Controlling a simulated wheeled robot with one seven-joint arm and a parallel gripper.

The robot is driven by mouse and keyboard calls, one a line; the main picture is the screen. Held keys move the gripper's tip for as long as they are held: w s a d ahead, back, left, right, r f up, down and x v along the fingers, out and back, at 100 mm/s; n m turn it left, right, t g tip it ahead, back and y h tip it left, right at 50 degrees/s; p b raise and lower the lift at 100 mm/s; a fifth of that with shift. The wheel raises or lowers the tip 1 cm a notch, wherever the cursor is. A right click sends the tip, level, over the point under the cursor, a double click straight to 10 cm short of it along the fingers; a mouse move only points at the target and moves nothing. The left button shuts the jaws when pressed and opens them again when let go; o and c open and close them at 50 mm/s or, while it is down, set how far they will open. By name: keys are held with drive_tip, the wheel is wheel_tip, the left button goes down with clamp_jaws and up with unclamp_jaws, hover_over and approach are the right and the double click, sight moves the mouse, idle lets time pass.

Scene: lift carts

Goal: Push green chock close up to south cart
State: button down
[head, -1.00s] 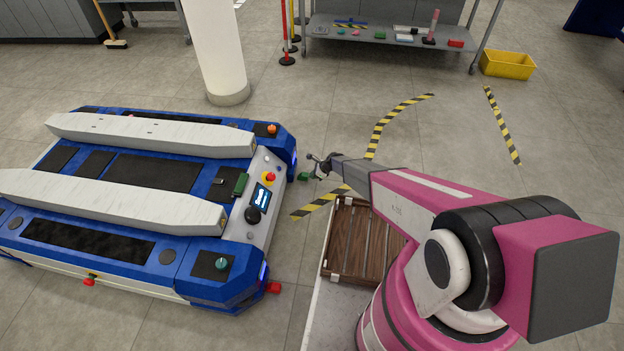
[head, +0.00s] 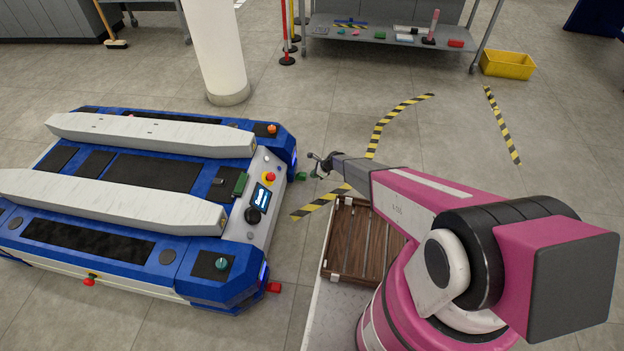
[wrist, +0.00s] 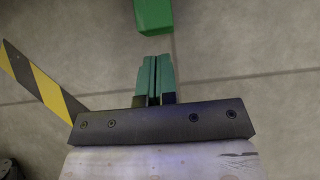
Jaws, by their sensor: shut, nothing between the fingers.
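The green chock (head: 301,176) lies on the floor just off the right end of the blue cart (head: 190,268), near its far corner. Whether it touches the cart is too small to tell. In the wrist view, the chock (wrist: 153,14) shows at the top edge, partly cut off. My gripper (wrist: 155,58) is shut and empty, its green fingertips pointing toward the chock with a visible gap between them. In the head view, my gripper (head: 314,174) is low, just right of the chock. This is the only cart in view; no label on it reads as south.
A red chock (head: 274,287) sits at the cart's near right corner. A wooden slatted crate (head: 347,240) lies below my arm. Yellow-black tape (head: 320,203) marks the floor. A pillar (head: 218,50), a shelf (head: 350,40) and a yellow bin (head: 507,64) stand farther back.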

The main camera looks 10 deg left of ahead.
drive_tip(key=shift+w+d+r, duration=0.1)
drive_tip(key=shift+d+r, duration=0.45)
drive_tip(key=shift+d, duration=0.3)
drive_tip(key=shift+d+r, duration=0.5)
drive_tip(key=shift+d, duration=0.35)
drive_tip(key=shift+d+r, duration=0.15)
drive_tip(key=shift+r, duration=0.05)
drive_tip(key=s+d+r+n+h, duration=0.2)
drive_tip(key=s+d+r+n, duration=0.25)
drive_tip(key=d+r, duration=0.65)
drive_tip(key=s+d+r+n+h, duration=0.1)
drive_tip(key=s+d+r+n, duration=0.5)
drive_tip(key=r, duration=0.8)
drive_tip(key=s+d+r+n+h, duration=0.2)
drive_tip(key=s+d+r, duration=0.2)
drive_tip(key=d+r, duration=0.75)
drive_tip(key=s+d+r+n+h, duration=0.1)
drive_tip(key=s+d+r+n, duration=0.1)
drive_tip(key=s+d+r, duration=0.2)
drive_tip(key=s+d+r+n+h, duration=0.1)
drive_tip(key=s+d+r+n, duration=0.2)
drive_tip(key=r, duration=0.6)
drive_tip(key=s+d, duration=0.2)
drive_tip(key=shift+s+r+h, duration=0.15)
drive_tip(key=shift+s+h, duration=0.15)
drive_tip(key=shift+s, duration=0.05)
